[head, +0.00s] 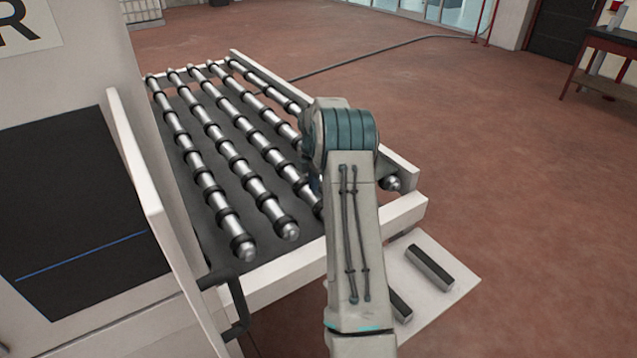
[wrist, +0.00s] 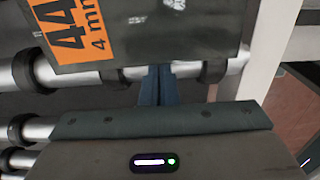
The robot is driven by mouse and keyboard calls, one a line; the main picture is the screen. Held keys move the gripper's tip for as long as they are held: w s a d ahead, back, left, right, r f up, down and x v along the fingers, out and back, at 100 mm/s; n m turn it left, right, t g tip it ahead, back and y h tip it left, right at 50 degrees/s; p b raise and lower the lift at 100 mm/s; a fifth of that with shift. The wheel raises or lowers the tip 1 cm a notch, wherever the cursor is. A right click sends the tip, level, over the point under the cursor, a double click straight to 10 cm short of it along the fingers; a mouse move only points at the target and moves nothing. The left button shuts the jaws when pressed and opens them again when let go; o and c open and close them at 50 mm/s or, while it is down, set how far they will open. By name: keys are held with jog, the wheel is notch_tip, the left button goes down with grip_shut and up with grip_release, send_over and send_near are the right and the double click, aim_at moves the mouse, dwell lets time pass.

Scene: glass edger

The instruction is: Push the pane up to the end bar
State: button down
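The pane (wrist: 200,30) is a dark grey sheet with an orange label reading 44 and 4 mm. It lies over the rollers at the top of the wrist view. My gripper (wrist: 160,72) has its two blue fingers together, with nothing seen between them. The fingertips are at the pane's near edge; I cannot tell whether they touch it. In the head view my arm hides the gripper, and I cannot make out the pane. A pale bar (head: 262,72), probably the end bar, runs along the right side of the roller bed.
The roller bed (head: 225,170) has several steel rollers with black rings. A white upright panel (head: 150,190) of the machine stands at its left. A pale shelf (head: 450,262) with dark blocks (head: 430,267) is at the lower right. Open red floor lies beyond.

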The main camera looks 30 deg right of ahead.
jog(key=shift+s+d, duration=0.1)
jog(key=shift+d, duration=0.1)
jog(key=shift+s+a, duration=0.1)
jog(key=shift+a, duration=0.25)
jog(key=shift+a+b, duration=0.5)
jog(key=shift+a, duration=0.85)
jog(key=shift+r, duration=0.1)
notch_tip(320, 180, up, 8)
jog(key=p, duration=0.5)
